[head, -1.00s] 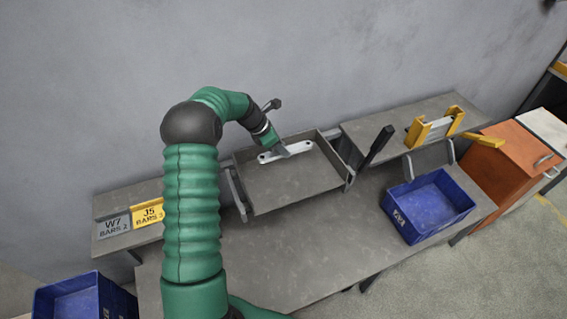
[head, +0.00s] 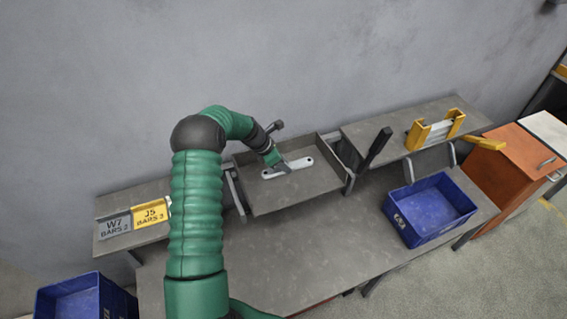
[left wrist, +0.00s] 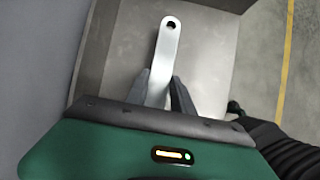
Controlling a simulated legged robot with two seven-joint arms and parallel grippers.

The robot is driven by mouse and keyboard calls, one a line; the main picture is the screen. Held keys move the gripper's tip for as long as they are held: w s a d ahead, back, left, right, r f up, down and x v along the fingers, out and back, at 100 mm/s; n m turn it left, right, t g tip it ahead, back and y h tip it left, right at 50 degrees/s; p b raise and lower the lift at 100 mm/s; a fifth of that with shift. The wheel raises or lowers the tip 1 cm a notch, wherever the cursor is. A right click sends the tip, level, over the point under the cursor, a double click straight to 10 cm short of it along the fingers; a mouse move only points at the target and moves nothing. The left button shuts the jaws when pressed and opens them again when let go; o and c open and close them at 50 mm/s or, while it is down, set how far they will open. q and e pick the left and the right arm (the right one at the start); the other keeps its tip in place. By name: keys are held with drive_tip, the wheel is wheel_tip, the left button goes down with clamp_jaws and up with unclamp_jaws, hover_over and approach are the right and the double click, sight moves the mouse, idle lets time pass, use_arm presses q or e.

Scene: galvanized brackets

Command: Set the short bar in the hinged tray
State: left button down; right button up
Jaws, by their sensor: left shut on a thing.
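The short bar (head: 298,164) is a pale metal strip with rounded ends and a hole near the end. It is over the floor of the hinged tray (head: 300,196), a shallow grey tray on the workbench. My left gripper (head: 283,167) is shut on the bar near its middle. In the left wrist view the bar (left wrist: 167,45) stands out between the two dark fingers (left wrist: 160,92), over the tray's bare floor (left wrist: 205,50). I cannot tell whether the bar touches the floor. My right gripper is not in view.
A black lever (head: 375,148) stands at the tray's right. A blue bin (head: 432,210) sits on the bench at right, another blue bin (head: 85,300) at lower left. A yellow-ended fixture (head: 436,130) is on the back shelf.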

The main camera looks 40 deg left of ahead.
use_arm(q)
drive_tip(key=c, duration=1.5)
unclamp_jaws()
drive_tip(key=shift+a, duration=0.1)
drive_tip(key=shift+c, duration=0.2)
drive_tip(key=o, duration=0.4)
drive_tip(key=shift+a+f, duration=0.15)
drive_tip(key=shift+a, duration=0.2)
